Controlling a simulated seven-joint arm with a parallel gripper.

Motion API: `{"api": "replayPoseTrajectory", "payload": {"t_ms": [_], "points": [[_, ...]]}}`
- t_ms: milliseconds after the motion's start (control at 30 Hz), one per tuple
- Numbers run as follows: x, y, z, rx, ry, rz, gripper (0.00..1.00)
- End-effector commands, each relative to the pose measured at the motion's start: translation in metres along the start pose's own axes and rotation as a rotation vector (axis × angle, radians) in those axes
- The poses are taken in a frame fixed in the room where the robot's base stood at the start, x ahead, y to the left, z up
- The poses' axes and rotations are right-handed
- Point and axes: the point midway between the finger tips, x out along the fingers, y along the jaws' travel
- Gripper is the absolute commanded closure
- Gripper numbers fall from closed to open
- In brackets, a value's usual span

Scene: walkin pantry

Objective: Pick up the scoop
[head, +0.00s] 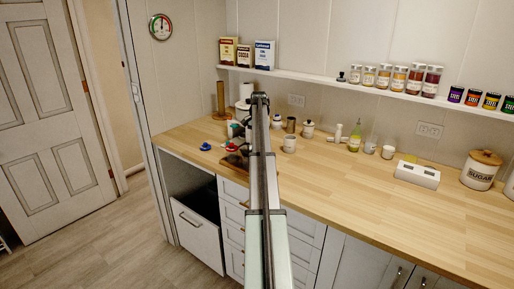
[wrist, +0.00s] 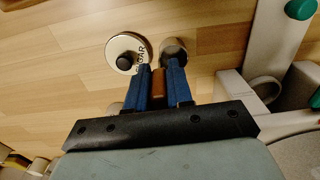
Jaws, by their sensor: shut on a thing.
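In the wrist view, my gripper (wrist: 160,70) points away from the camera with its two blue fingers close together. They are shut on a narrow brown piece, which looks like the handle of the scoop (wrist: 158,84). A round metal rim (wrist: 173,44) shows just beyond the right fingertip. I cannot tell whether it is the scoop's bowl or a separate metal cup. In the head view, my arm hides most of the gripper and I cannot make out the scoop.
A white jar with a black knob (wrist: 128,53) stands left of the fingertips. In the head view, a white mug (head: 289,145), a metal cup (head: 291,124) and a lidded jar (head: 308,129) stand on the wooden counter (head: 345,185). The counter's front middle is clear. A shelf (head: 335,83) runs above.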

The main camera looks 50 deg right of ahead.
Motion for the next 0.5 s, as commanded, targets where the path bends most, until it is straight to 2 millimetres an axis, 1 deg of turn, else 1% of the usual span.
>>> {"api": "replayPoseTrajectory", "payload": {"t_ms": [33, 100, 500], "points": [[-0.0001, 0.0, 0.0, 0.0, 0.0, 0.0, 0.95], [-0.0001, 0.0, 0.0001, 0.0, 0.0, 0.0, 1.0], [-0.0027, -0.0001, -0.0002, 0.0, 0.0, 0.0, 1.0]]}}
